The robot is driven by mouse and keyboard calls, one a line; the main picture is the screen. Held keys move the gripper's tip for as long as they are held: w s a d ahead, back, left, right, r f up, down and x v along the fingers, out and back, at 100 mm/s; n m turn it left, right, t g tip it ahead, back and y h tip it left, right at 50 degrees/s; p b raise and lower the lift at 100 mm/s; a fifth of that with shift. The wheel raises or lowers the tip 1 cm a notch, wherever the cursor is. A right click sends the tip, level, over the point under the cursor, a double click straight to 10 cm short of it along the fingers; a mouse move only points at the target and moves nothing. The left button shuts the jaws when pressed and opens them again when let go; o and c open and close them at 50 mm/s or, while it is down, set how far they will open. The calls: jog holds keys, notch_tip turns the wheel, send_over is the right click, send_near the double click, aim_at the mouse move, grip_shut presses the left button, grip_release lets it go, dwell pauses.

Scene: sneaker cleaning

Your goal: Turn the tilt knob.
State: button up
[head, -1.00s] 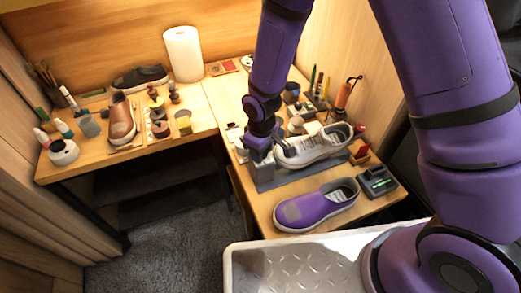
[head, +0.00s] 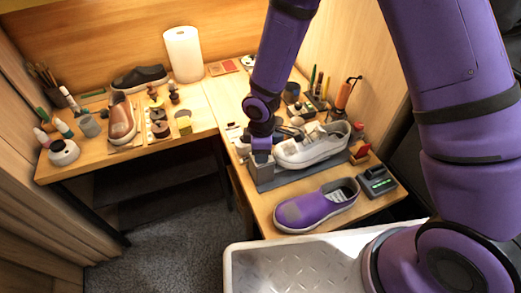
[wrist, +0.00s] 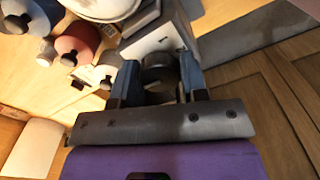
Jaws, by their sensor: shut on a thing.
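The tilt knob (wrist: 159,72) is a dark round knob in the wrist view. It sits between the two fingers of my gripper (wrist: 158,82), which is shut on it. In the head view my gripper (head: 262,146) points down at the grey upright block (head: 262,170) of the shoe stand and hides the knob there. A white sneaker (head: 313,150) is held on the stand beside my gripper, its side facing the camera. The stand's grey base (head: 290,178) lies below it.
A purple slip-on shoe (head: 317,207) and a dark device with a green display (head: 377,182) lie at the near table edge. Bottles and tools (head: 318,88) stand behind the sneaker. Several round-topped items (wrist: 78,42) are close by in the wrist view.

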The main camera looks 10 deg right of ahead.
jog(key=o, duration=0.7)
jog(key=shift+r, duration=2.5)
jog(key=s+d+r+m+t, duration=0.1)
jog(key=d+r+m, duration=0.3)
jog(key=d+r, duration=0.5)
jog(key=d+r+m+t, duration=0.2)
jog(key=d+r+m, duration=0.25)
jog(key=r, duration=0.95)
jog(key=s+d+r+m, duration=0.2)
jog(key=s+d+r, duration=0.1)
jog(key=s+r, duration=0.1)
jog(key=s+d+r+m+t, duration=0.1)
jog(key=s+d+r+m, duration=0.2)
jog(key=s, duration=0.4)
jog(key=s+d+r+m+t, duration=0.1)
jog(key=s+d+r+m, duration=0.2)
jog(key=s+d+r, duration=0.2)
jog(key=shift+s+r, duration=0.15)
jog(key=shift+s, duration=0.6)
